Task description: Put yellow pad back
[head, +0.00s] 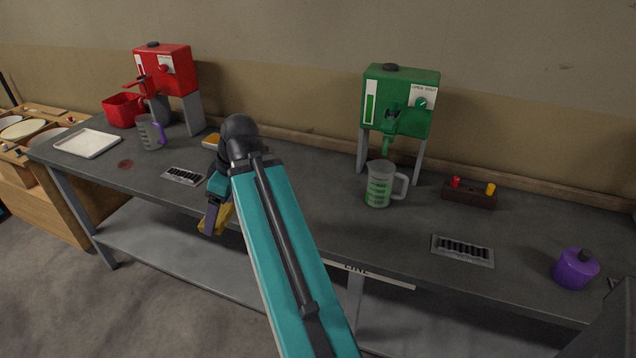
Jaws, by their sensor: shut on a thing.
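My gripper (211,212) is shut on a yellow pad (225,217) at the front edge of the grey workbench (320,216), left of the middle of the view. Part of the pad is hidden behind the gripper's dark finger. My teal arm crosses the bench in front of the camera. A small light dish (211,141) with an orange-yellow surface lies on the bench behind the gripper, partly covered by my wrist.
A red dispenser (168,72), red bin (122,110), white tray (88,144) and purple-handled jug (151,132) stand left. A green dispenser (401,100), green-marked jug (379,186), plug block (469,194) and purple pot (575,268) stand right. Two drain grilles lie flush in the bench.

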